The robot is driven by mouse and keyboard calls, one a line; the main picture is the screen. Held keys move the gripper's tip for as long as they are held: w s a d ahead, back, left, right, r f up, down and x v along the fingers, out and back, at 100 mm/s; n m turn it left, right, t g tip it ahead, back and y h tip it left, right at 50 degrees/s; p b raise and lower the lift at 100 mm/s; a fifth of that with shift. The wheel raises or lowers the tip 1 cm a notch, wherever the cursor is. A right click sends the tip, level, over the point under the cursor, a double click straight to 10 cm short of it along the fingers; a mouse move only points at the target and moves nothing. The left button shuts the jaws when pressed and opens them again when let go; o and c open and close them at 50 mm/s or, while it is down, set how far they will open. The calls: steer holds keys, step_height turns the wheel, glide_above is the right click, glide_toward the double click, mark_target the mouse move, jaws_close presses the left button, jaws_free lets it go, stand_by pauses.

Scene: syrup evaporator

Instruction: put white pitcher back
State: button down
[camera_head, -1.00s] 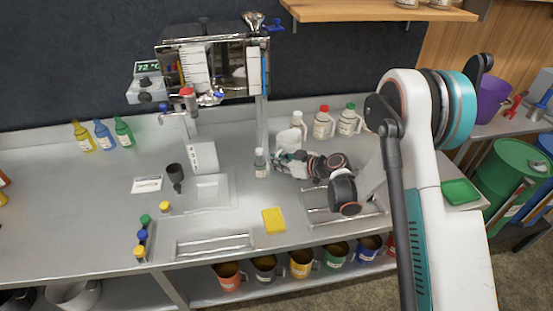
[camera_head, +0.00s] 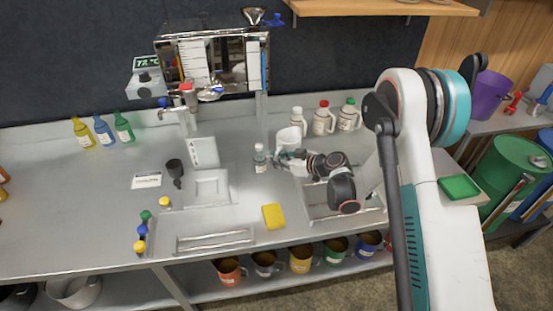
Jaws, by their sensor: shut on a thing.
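The white pitcher (camera_head: 289,138) is near the back of the steel counter, in front of the white-capped jug. My gripper (camera_head: 282,156) reaches it from the right and front and is shut on it. The fingers are small and dark in this view, and they hide the pitcher's lower part. I cannot tell whether its base touches the counter. The pitcher looks roughly upright.
A small labelled bottle (camera_head: 260,160) stands just left of my gripper. Jugs with white, red (camera_head: 323,119) and green caps stand behind. The evaporator (camera_head: 217,60) is at the back left. A yellow sponge (camera_head: 273,216) lies in front. Several coloured mugs sit on the lower shelf.

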steer(key=shift+f, duration=0.15)
steer(key=c, duration=1.6)
jaws_free()
steer(key=shift+c, duration=0.2)
steer(key=shift+d, duration=0.1)
steer(key=v, duration=1.2)
steer(key=s+d+r+m+h, duration=0.3)
steer(key=s+r, duration=0.2)
steer(key=r, duration=0.2)
steer(key=s+d+r+m+h, duration=0.25)
steer(key=s+r, duration=0.25)
steer(key=r, duration=0.3)
steer(key=s+d+r+m+h, duration=0.2)
steer(key=s+d, duration=0.4)
steer(key=s, duration=0.4)
steer(key=s+d+r+m+h, duration=0.2)
steer(key=s+d+m+h, duration=0.2)
steer(key=s, duration=0.7)
steer(key=shift+s+d, duration=0.25)
steer(key=shift+d, duration=0.65)
